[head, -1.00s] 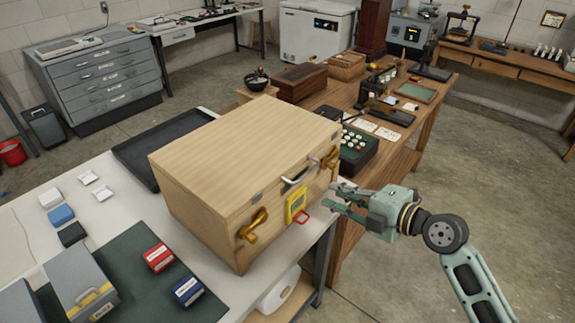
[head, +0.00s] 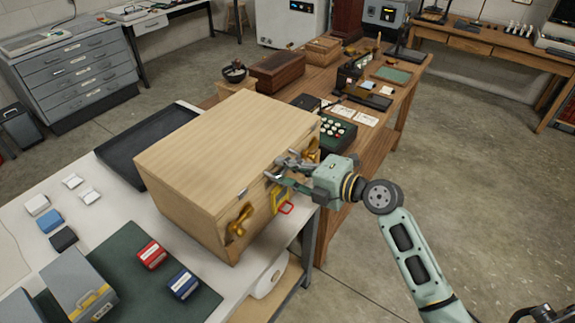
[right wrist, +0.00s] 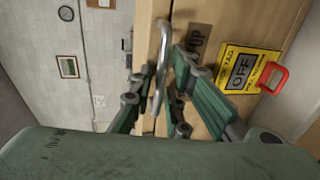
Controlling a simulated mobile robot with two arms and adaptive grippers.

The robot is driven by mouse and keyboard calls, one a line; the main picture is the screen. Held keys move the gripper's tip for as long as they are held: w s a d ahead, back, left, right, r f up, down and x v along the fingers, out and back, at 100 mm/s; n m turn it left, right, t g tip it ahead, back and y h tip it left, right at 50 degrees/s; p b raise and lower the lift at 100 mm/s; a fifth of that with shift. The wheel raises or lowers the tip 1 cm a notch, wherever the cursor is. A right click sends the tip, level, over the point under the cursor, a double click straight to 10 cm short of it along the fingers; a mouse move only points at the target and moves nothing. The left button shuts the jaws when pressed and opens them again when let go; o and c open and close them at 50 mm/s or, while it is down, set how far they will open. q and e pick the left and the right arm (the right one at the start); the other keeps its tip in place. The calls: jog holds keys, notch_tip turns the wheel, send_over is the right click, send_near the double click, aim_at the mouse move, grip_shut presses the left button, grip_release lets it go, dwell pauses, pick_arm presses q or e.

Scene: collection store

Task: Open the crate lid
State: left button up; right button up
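The pale wooden crate (head: 190,205) stands on the white table, its lid (head: 225,135) lying flat and closed on top. A metal handle (right wrist: 161,65) is on the crate's front, also partly visible in the head view (head: 272,176). My right gripper (head: 280,171) is at the crate's front by this handle. In the right wrist view its fingers (right wrist: 163,100) are apart, with the handle between them; contact cannot be told. Brass latches sit at the front's left (head: 238,222) and right (head: 314,148). A yellow tag (right wrist: 246,68) with a red loop hangs beside the handle. My left gripper is out of view.
A black tray (head: 120,160) lies behind the crate. A green mat (head: 125,260) with red (head: 151,254) and blue (head: 183,285) boxes is at the front left. A wooden bench with a keyed device (head: 338,133) stands close on the right. Floor right of it is open.

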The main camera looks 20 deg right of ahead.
grip_shut()
dwell(0.3)
